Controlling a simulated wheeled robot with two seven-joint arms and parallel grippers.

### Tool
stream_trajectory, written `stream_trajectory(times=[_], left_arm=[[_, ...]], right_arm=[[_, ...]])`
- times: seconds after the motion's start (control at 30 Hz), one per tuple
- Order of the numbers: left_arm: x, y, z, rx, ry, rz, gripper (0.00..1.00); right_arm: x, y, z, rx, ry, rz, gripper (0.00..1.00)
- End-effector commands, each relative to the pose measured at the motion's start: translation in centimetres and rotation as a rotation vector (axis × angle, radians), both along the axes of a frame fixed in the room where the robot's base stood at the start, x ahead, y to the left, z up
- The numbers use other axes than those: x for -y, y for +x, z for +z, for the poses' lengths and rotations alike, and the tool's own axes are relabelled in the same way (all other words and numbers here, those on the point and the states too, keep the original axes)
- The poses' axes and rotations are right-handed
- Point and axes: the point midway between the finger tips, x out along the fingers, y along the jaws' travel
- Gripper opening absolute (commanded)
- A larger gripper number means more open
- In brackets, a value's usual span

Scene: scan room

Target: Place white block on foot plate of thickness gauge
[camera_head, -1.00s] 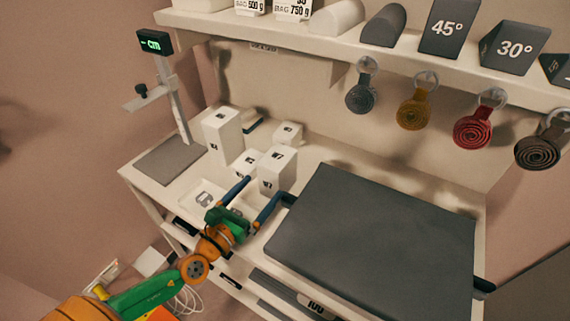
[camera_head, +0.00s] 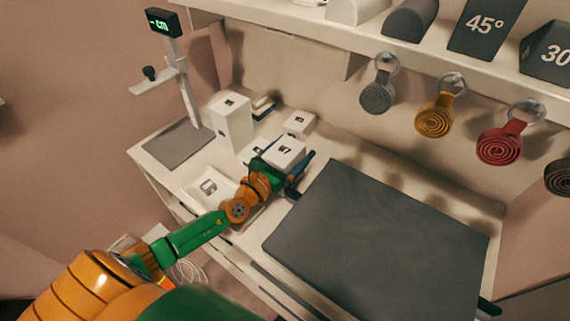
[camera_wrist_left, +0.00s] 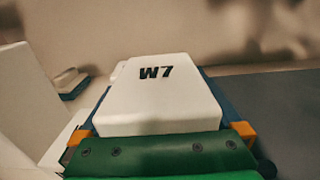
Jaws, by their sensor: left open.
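A white block marked W7 (camera_head: 287,146) stands on the bench; it also fills the middle of the left wrist view (camera_wrist_left: 158,100). My left gripper (camera_head: 284,160) is open, with its blue fingers on either side of this block. The wrist view shows a finger along each side of the block; whether they touch it I cannot tell. The thickness gauge (camera_head: 181,75), a post with a "- cm" display, stands at the back left. Its dark grey foot plate (camera_head: 178,145) is bare. My right gripper is not in view.
Other white blocks stand close by: a tall one (camera_head: 231,124) and a small one (camera_head: 299,122) behind W7. A white tray (camera_head: 207,188) lies left of my gripper. A large dark grey slab (camera_head: 385,240) covers the right.

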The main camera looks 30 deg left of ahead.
Motion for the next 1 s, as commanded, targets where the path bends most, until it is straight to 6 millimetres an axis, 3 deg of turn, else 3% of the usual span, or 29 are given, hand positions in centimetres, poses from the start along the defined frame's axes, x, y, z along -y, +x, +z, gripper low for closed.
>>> stream_trajectory(times=[0.13,0.5,0.83,1.0], left_arm=[[0.0,0.0,0.0,-0.001,0.000,0.000,0.97],[0.0,-0.1,0.0,-0.001,0.000,0.000,0.00],[0.0,0.0,0.5,0.002,0.000,0.000,0.00],[0.0,-0.1,3.4,0.003,-0.001,0.001,0.00]], right_arm=[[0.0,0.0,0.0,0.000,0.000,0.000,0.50],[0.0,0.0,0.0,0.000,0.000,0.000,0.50],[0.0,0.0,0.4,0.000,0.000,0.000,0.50],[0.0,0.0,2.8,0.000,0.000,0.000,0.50]])
